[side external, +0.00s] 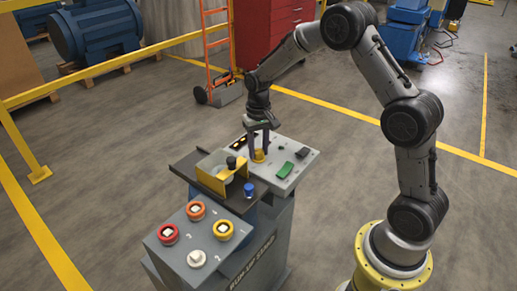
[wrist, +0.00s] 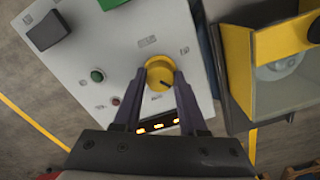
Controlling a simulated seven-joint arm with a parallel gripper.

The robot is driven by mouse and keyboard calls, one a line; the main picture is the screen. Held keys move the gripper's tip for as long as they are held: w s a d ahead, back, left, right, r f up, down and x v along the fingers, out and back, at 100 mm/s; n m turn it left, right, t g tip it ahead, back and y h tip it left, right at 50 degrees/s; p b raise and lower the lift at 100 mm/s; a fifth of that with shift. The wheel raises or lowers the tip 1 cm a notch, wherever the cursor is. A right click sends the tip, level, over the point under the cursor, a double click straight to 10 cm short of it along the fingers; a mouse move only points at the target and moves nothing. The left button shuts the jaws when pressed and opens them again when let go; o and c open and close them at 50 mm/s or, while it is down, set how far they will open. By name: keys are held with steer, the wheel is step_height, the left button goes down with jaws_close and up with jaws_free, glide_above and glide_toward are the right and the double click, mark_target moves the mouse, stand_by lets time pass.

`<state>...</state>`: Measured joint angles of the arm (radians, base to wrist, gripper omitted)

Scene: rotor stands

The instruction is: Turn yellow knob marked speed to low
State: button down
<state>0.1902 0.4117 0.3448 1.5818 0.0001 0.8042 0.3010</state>
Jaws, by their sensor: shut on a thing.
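A yellow knob (wrist: 159,73) sits on the light grey panel (wrist: 120,30) in the wrist view. It also shows in the side external view (side external: 259,156). A dark pointer mark on its face points to the lower right in the wrist view. A small label plate (wrist: 147,41) and small symbols lie around it, too small to read. My gripper (wrist: 159,80) is shut on the knob from above, one finger on each side. In the side external view my gripper (side external: 259,148) reaches straight down onto the panel.
Next to the panel stand a yellow bracket (side external: 213,178) and a small blue knob (side external: 249,190). The lower front box carries red (side external: 168,233), orange (side external: 195,210), yellow (side external: 223,230) and white (side external: 196,258) controls. A green switch (side external: 284,170) and a lit display (wrist: 158,125) are on the panel.

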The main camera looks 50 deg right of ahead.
mark_target(258, 150)
steer(key=shift+r, duration=0.1)
stand_by(0.4)
steer(key=shift+c, duration=2.2)
jaws_free()
step_height(258, 150, up, 14)
